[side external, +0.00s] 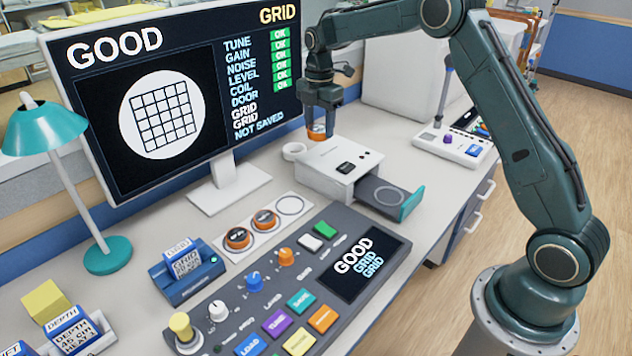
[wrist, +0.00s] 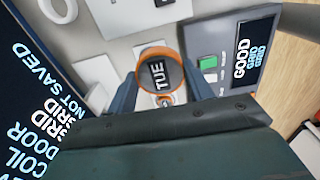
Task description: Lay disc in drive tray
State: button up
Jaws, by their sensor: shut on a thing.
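My gripper (side external: 318,122) is shut on an orange-rimmed disc (side external: 317,133), held above the desk behind the drive. In the wrist view the disc (wrist: 158,74) sits between the fingers, its dark face lettered "TUE". The white drive (side external: 338,166) stands on the desk. Its dark drive tray (side external: 382,194) is out, with a round ring mark on it and a teal front (side external: 412,203). No disc shows in the tray.
Two more orange-rimmed discs (side external: 238,238) (side external: 265,219) lie on a white strip (side external: 271,229) beside an empty ring mark. A white ring (side external: 294,151) lies near the drive. The monitor (side external: 170,100) and control console (side external: 290,290) flank the area.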

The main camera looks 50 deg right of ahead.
jog(key=s+d+r, duration=0.1)
jog(key=s+d, duration=0.8)
send_over(389, 196)
notch_tip(389, 196, down, 16)
jog(key=shift+a+r, duration=0.1)
jog(key=shift+r, duration=0.1)
jog(key=shift+f, duration=0.15)
jog(key=shift+f, duration=2)
jog(key=shift+f, duration=0.1)
jog(key=o, duration=1)
